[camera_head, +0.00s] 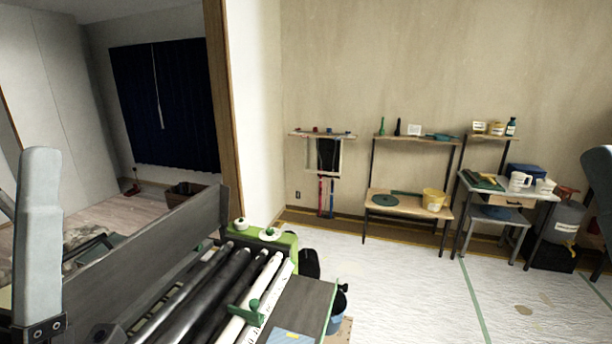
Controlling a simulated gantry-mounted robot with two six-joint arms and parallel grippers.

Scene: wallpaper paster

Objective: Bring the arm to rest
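A pale grey upright link with a dark bolted bracket stands at the left edge of the head view; it looks like part of my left arm. A grey-blue rounded part shows at the right edge; I cannot tell for sure whether it is my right arm. Neither gripper's fingertips show, so I cannot see whether they hold anything. The pasting machine (284,240) is at the lower left, with a long dark board (150,254), black and white rollers (215,285) and green end parts.
The pale floor (400,290) right of the machine is mostly clear.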

